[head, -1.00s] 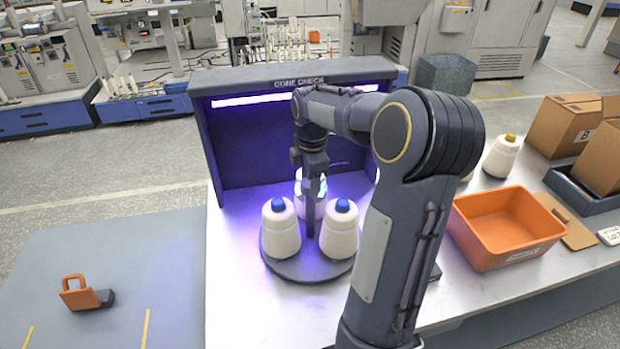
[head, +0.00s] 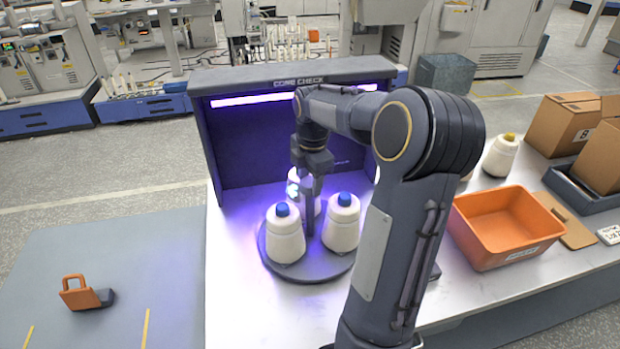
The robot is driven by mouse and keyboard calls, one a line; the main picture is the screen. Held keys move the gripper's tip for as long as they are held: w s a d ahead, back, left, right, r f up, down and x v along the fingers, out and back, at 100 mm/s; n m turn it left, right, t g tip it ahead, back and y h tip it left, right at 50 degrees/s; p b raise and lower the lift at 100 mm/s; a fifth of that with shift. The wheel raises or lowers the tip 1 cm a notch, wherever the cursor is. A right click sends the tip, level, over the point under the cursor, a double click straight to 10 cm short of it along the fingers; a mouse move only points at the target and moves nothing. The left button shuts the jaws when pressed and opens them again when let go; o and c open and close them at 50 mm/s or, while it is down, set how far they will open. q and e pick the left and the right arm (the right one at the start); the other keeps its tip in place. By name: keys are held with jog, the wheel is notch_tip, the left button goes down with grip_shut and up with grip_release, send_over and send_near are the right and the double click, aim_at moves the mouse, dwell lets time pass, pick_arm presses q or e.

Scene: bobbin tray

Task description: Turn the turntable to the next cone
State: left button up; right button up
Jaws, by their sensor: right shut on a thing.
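The round dark turntable (head: 300,268) sits on the white bench in front of a dark booth marked CONE CHECK. Three white cones with blue tips stand upright on it: one at front left (head: 285,240), one at front right (head: 341,228), and one at the back (head: 296,188), partly hidden by my gripper. The back cone shows bright bluish patches under the purple light. My right gripper (head: 309,215) points down between the cones at the turntable's middle and is shut on the turntable's centre part. The exact grip is hard to make out. My left gripper is not in view.
The booth (head: 240,145) with its purple lamp closes off the back. An orange bin (head: 480,240) stands to the right, with a yellow-tipped cone (head: 501,156) and cardboard boxes (head: 562,125) beyond. An orange-and-dark object (head: 80,294) lies at lower left.

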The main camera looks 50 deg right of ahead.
jog(key=shift+r, duration=0.1)
jog(key=o, duration=1.4)
jog(key=shift+s+a+r+b, duration=0.1)
jog(key=shift+s+r+b, duration=0.1)
jog(key=shift+r, duration=1.75)
jog(key=shift+s+r+b, duration=0.1)
jog(key=shift+r+b, duration=0.05)
jog(key=shift+r, duration=1.75)
jog(key=shift+s+a, duration=0.1)
jog(key=shift+a, duration=0.15)
jog(key=s+a+f+m+t+y, duration=0.2)
jog(key=s+a+m, duration=0.6)
jog(key=a, duration=0.5)
jog(key=s+a+f+m+t+y, duration=0.2)
jog(key=s+a+f+m, duration=0.3)
jog(key=s+a+m, duration=0.3)
jog(key=a, duration=0.4)
jog(key=shift+a+m+t, duration=0.3)
jog(key=shift+a+t, duration=0.1)
